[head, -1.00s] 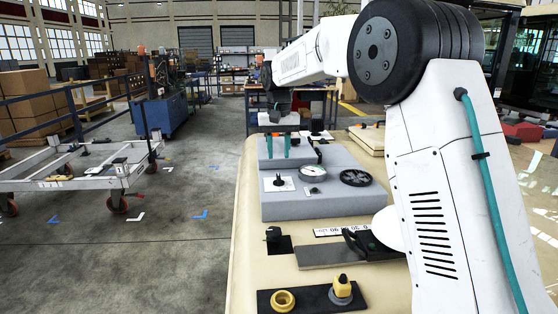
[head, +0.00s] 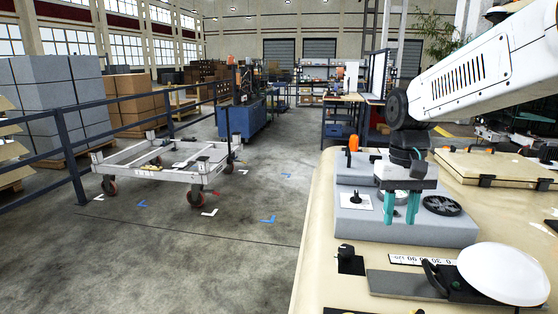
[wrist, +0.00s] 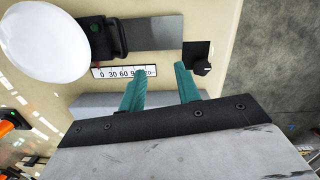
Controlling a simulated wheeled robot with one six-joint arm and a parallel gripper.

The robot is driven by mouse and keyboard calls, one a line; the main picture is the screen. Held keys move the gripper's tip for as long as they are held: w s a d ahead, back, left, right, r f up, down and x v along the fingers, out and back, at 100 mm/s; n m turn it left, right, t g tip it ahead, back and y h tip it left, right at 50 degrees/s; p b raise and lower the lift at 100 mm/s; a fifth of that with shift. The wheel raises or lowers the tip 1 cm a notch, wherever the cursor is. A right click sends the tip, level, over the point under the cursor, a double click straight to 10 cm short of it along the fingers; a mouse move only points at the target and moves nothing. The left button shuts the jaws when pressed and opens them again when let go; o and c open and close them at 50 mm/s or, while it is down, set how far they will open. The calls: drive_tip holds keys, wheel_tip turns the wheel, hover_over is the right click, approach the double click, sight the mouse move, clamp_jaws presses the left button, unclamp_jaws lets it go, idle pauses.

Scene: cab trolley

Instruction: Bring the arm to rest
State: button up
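My gripper (head: 402,208) hangs fingers-down over the grey raised block (head: 440,229) on the cream console (head: 322,235). Its two teal fingers are apart, and nothing shows between them. In the wrist view my gripper (wrist: 160,92) also shows open fingers with the console surface behind them. My arm reaches in from the upper right of the head view. The gripper hides part of the gauge on the block.
A black handwheel (head: 442,205) and a small black lever on a white plate (head: 356,200) are close to the gripper. A white dome (head: 503,273), a scale strip (head: 422,260) and a black knob (head: 346,252) are nearer. A trolley (head: 165,172) stands left on open floor.

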drive_tip(key=s+d+f+t, duration=0.1)
drive_tip(key=s+t, duration=0.1)
drive_tip(key=s, duration=2.2)
drive_tip(key=shift+d+f+t, duration=0.25)
drive_tip(key=shift+f+t, duration=0.05)
